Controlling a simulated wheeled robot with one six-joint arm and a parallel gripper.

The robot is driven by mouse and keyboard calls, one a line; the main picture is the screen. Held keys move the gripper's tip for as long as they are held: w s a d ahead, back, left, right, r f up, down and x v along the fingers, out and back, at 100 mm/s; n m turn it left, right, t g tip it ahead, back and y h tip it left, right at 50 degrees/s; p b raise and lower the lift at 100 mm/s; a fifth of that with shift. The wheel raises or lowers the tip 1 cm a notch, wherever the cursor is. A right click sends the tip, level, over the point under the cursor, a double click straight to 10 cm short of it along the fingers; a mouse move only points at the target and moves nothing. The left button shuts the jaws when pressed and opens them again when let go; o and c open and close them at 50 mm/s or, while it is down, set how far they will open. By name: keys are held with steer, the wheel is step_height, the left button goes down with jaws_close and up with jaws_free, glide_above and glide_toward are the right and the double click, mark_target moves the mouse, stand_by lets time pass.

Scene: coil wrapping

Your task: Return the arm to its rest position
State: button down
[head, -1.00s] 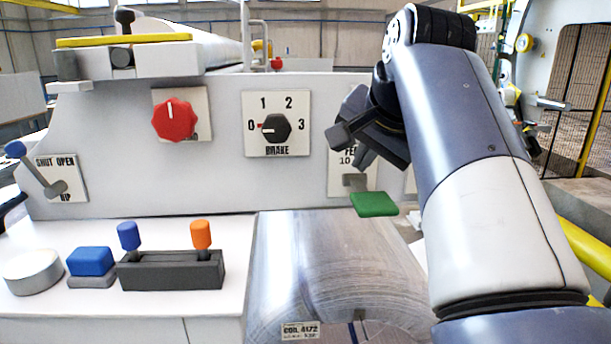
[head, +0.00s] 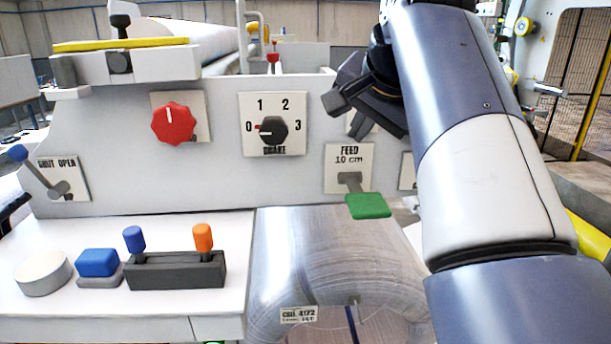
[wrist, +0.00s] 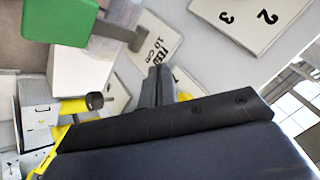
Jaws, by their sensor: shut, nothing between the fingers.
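My gripper (head: 345,112) is in the upper right middle of the head view, in front of the panel and above the green feed lever. Its fingers are together with nothing between them. My arm comes down from it along the right side of the view. In the wrist view my gripper (wrist: 158,85) points toward the FEED 10 cm plate, apart from the lever as far as I can tell. The green feed lever (head: 367,205) sticks out below its plate (head: 349,160). The lever's green paddle also shows large at the upper left of the wrist view (wrist: 55,20).
A wrapped coil (head: 320,250) lies below. Orange (head: 203,238) and blue (head: 133,239) levers stand on the white ledge at left.

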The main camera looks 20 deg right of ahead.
mark_target(356, 188)
steer(key=shift+f, duration=0.15)
step_height(356, 188, down, 3)
steer(key=shift+r+b, duration=0.15)
steer(key=shift+b, duration=0.85)
steer(key=shift+f+b, duration=0.2)
steer(key=shift+b, duration=0.7)
step_height(356, 188, up, 7)
steer(key=p, duration=0.3)
steer(key=shift+w+p, duration=0.15)
steer(key=shift+p, duration=0.25)
steer(key=shift+f, duration=0.15)
